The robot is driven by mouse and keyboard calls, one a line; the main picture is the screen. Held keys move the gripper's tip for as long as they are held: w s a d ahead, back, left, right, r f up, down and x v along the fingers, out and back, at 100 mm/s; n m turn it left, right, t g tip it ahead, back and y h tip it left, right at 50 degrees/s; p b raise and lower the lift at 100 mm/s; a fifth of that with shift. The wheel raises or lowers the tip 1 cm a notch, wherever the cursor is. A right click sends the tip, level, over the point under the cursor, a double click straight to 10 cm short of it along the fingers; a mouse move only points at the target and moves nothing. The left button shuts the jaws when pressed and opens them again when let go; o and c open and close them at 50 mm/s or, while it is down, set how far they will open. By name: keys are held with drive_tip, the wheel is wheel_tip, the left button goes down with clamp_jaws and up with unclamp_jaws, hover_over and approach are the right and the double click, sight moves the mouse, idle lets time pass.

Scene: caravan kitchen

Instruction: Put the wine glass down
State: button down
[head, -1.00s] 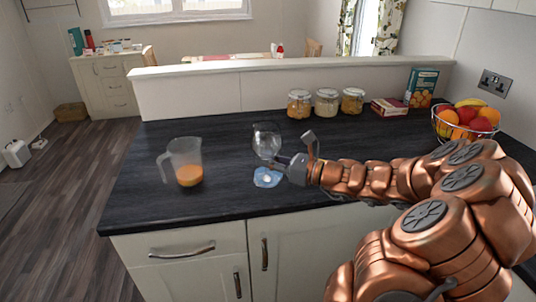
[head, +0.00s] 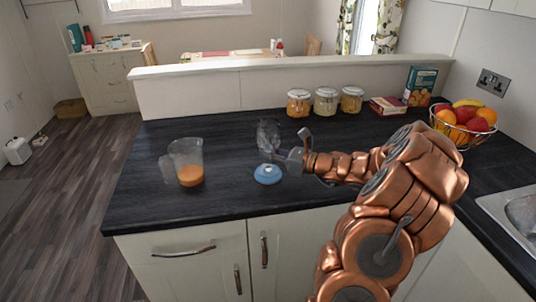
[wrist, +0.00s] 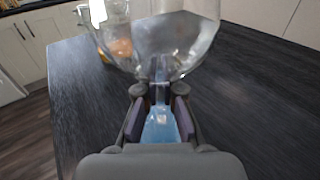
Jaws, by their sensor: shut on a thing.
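The clear wine glass (head: 268,135) is upright over the counter, with its bowl above my gripper (head: 287,156). In the wrist view its bowl (wrist: 165,40) fills the top middle, and my gripper (wrist: 160,103) is shut on its stem.
A clear jug (head: 187,153) with orange liquid stands left of the glass on the dark counter (head: 225,195). Several jars (head: 326,102), boxes (head: 420,84) and a fruit bowl (head: 463,128) stand at the back and right. The counter between jug and jars is clear.

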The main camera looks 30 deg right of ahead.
drive_tip(key=shift+f, duration=0.45)
drive_tip(key=shift+f, duration=0.2)
drive_tip(key=c, duration=1.3)
unclamp_jaws()
drive_tip(key=shift+r, duration=0.1)
drive_tip(key=shift+s+r, duration=0.1)
drive_tip(key=b+v, duration=0.1)
drive_tip(key=v, duration=1)
drive_tip(key=shift+s+d+b, duration=0.25)
drive_tip(key=shift+s+b, duration=0.1)
drive_tip(key=shift+b, duration=0.05)
